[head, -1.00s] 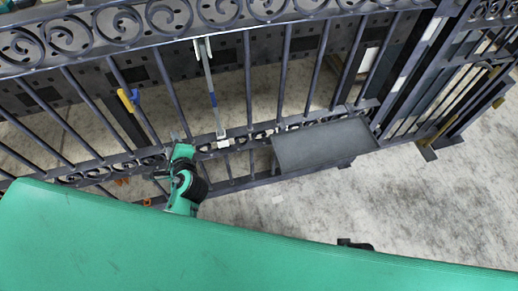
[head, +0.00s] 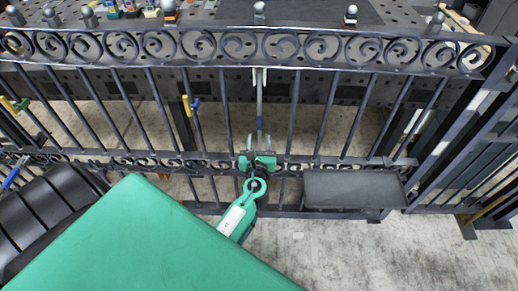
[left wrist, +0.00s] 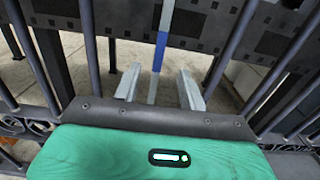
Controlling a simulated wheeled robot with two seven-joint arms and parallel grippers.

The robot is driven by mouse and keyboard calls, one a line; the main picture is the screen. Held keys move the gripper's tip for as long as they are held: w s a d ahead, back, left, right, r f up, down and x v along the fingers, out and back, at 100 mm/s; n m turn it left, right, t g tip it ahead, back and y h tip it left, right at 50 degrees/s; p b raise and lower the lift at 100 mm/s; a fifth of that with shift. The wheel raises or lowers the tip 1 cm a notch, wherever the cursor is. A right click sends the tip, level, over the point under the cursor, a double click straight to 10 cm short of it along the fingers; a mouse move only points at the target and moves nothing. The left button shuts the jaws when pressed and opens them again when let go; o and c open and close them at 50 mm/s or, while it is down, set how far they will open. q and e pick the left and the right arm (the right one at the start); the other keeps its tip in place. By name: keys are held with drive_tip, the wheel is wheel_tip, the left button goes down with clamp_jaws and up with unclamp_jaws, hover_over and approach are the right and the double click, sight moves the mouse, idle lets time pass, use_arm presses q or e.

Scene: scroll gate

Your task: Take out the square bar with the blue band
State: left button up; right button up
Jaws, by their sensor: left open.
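The square bar (head: 260,100) is grey with a blue band and stands upright in the gate, between two of its dark rails. Its upper end is at a pale holder (head: 259,76). In the left wrist view the blue band (left wrist: 160,50) shows clearly. My left gripper (head: 258,161) is at the bar's lower part, by the gate's lower scroll rail. In the left wrist view its two pale fingers (left wrist: 159,88) are apart, one on each side of the bar, with gaps on both sides. The bar's lower end is hidden by my gripper. My right gripper is not in view.
The dark gate's upper scroll rail (head: 330,47) and upright rails surround the bar closely. A grey shelf (head: 354,189) sticks out to the right of my left gripper. Yellow and blue clips (head: 191,105) sit further left. The floor (head: 390,255) at the lower right looks clear.

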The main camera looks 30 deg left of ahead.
sight(260, 123)
use_arm(q)
drive_tip(key=x, duration=0.4)
drive_tip(key=shift+w+a, duration=0.1)
drive_tip(key=shift+w, duration=0.05)
drive_tip(key=x, duration=0.3)
drive_tip(key=shift+w+a, duration=0.5)
drive_tip(key=shift+w, duration=0.2)
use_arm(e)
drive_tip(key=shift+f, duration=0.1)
use_arm(q)
clamp_jaws()
idle(0.7)
drive_tip(key=shift+r, duration=0.2)
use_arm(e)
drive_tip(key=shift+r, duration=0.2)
